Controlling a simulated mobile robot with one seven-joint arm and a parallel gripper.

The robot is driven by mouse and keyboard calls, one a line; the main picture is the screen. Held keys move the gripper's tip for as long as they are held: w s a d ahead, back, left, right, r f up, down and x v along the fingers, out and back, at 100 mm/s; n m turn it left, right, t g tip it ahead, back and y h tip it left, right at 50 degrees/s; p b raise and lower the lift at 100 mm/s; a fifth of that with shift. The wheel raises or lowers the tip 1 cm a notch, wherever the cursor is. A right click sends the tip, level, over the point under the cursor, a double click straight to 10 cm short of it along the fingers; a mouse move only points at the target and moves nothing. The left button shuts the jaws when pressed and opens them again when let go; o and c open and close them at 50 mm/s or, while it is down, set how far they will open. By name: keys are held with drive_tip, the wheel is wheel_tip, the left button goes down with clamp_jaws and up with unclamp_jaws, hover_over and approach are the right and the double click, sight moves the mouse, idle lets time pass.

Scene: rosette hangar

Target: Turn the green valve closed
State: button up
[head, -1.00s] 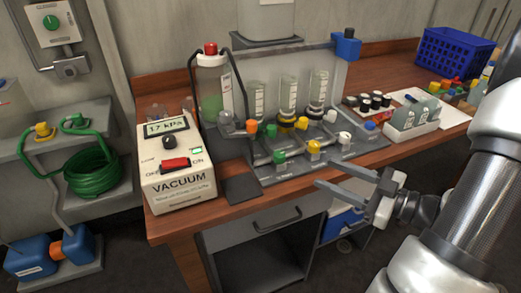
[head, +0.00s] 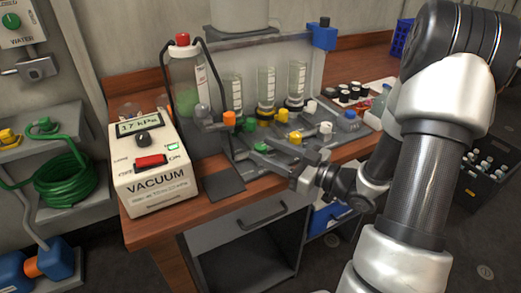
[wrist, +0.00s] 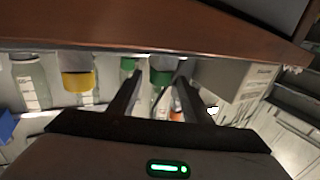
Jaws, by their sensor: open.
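Two green valve knobs are on the grey glassware rack: a rear one (head: 249,124) and a front one (head: 262,147). My gripper (head: 262,155) reaches in low from the right over the rack's front, its fingers beside the front green knob. In the wrist view my gripper (wrist: 160,84) is open, and a green knob (wrist: 160,76) shows between its fingertips, apart from both. Another green knob (wrist: 127,63) lies just outside the left finger. Contact with the knob cannot be made out.
Orange, yellow and white knobs (head: 295,137) crowd the rack around the green ones. The vacuum box (head: 155,165) stands left, a glass trap bottle (head: 185,85) behind it. Wooden bench edge (head: 215,200) runs below my gripper.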

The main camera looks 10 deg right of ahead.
drive_tip(key=shift+x, duration=1.25)
drive_tip(key=c, duration=1.1)
drive_tip(key=shift+o, duration=0.2)
